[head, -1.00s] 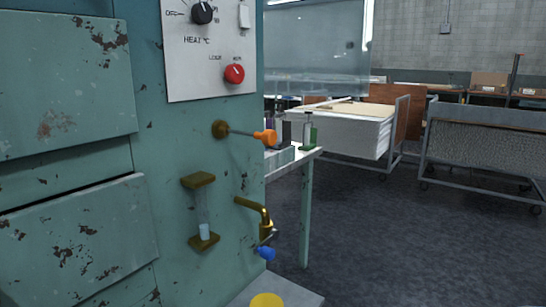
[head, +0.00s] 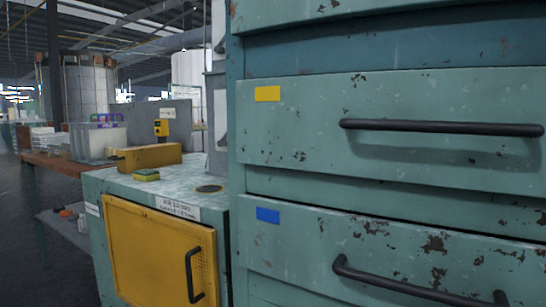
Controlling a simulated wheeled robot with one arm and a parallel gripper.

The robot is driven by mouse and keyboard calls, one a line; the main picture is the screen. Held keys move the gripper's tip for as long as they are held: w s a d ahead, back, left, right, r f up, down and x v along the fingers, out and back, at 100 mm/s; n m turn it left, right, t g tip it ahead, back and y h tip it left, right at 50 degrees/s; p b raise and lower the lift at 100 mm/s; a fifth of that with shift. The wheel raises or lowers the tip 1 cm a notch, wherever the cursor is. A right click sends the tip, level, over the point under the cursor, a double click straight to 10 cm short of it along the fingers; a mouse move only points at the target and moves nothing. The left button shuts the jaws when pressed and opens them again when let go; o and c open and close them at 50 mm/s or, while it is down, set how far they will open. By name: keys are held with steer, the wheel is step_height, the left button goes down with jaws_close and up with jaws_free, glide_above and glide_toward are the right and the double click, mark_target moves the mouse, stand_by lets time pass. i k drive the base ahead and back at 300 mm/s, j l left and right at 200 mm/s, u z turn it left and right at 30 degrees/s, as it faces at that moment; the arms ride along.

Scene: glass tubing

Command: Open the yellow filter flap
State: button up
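The yellow filter flap (head: 150,262) is a square yellow panel on the front of a low teal cabinet at the lower left of the head view. It sits flush in its frame and looks shut. A dark vertical handle (head: 194,275) is on its right side. A white label (head: 178,208) with small text, too small to read surely, is above it. The flap's bottom edge is cut off by the picture. My gripper is not in view.
Teal drawers (head: 300,120) with black handles (head: 440,128) fill the right. A yellow block (head: 149,157) and a green-yellow sponge (head: 146,175) lie on the low cabinet's top. Dark floor (head: 40,250) is free at the left.

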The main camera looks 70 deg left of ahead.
mark_target(129, 160)
steer(key=u, duration=3.45)
steer(key=i+j, duration=0.35)
steer(key=i, duration=0.25)
steer(key=i+j+z, duration=0.1)
steer(key=i+j, duration=0.3)
steer(key=i, duration=0.2)
